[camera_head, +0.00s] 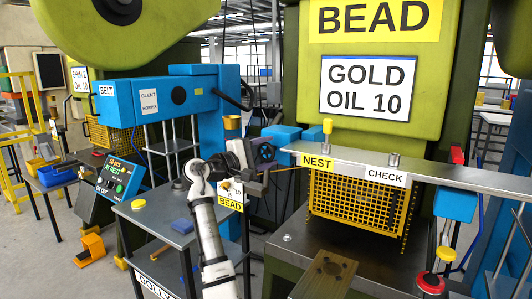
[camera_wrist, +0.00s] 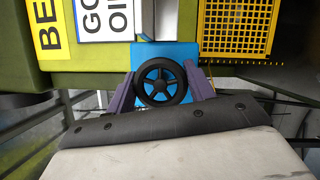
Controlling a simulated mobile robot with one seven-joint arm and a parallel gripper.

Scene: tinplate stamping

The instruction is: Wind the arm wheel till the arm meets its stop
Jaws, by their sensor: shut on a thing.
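The arm wheel, a small black spoked handwheel (camera_wrist: 162,82), sits in front of a blue block (camera_wrist: 150,50). My gripper (camera_wrist: 165,78) has its two purple fingers on either side of the rim, shut on the wheel. In the head view my gripper (camera_head: 262,153) is at mid-picture, by the blue housing (camera_head: 281,134) left of the BEAD press. The wheel is mostly hidden there by my gripper. A thin brownish rod runs from there toward the press; I cannot tell if it is the arm or whether it touches a stop.
The steel rail (camera_head: 440,172) with NEST and CHECK labels crosses in front of the press at right. A yellow mesh guard (camera_head: 360,205) hangs below it. The dolly table (camera_head: 150,215) with a blue block stands at left, a control box (camera_head: 115,177) beyond it.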

